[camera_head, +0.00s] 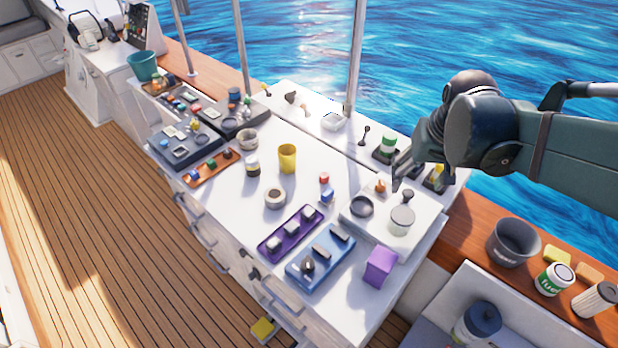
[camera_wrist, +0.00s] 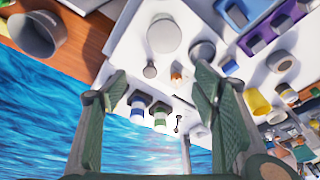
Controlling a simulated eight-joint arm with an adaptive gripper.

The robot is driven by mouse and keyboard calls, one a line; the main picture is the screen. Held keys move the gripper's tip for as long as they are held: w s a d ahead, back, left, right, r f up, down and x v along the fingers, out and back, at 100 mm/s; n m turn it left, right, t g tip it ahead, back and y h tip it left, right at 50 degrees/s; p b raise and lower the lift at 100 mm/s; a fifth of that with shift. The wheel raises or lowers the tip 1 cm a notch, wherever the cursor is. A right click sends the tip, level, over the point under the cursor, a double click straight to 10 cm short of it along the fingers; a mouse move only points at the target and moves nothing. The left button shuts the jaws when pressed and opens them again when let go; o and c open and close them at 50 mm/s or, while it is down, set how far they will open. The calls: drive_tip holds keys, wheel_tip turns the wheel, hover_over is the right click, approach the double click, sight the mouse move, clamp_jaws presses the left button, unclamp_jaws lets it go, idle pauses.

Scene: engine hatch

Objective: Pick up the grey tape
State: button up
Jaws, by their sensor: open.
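My gripper (camera_head: 402,168) is open and empty, above the counter's right side near the white board, well to the right of the ring. In the wrist view my fingers (camera_wrist: 158,85) are spread apart with nothing between them.
A purple tray (camera_head: 288,235), a blue tray (camera_head: 322,258) and a purple box (camera_head: 380,266) are in front. Metal posts (camera_head: 355,60) rise behind the counter.

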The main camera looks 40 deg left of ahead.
drive_tip(key=s+a+f+n+g+p, duration=0.1)
drive_tip(key=s+a+f+p, duration=0.1)
drive_tip(key=a, duration=0.8)
drive_tip(key=s+a+f+n+p, duration=0.1)
drive_tip(key=s+a+f+n, duration=0.15)
drive_tip(key=a, duration=0.65)
drive_tip(key=n+g+h+p, duration=0.1)
drive_tip(key=n+h+p, duration=0.1)
drive_tip(key=p, duration=0.1)
hover_over(275, 194)
drive_tip(key=f, duration=0.8)
drive_tip(key=shift+d+f, duration=0.25)
drive_tip(key=shift+s+a+f, duration=0.1)
drive_tip(key=shift+s+a, duration=0.05)
drive_tip(key=shift+f, duration=0.15)
drive_tip(key=shift+f, duration=1.15)
drive_tip(key=shift+f, duration=0.1)
drive_tip(key=shift+a+f, duration=0.2)
drive_tip(key=shift+f, duration=2.3)
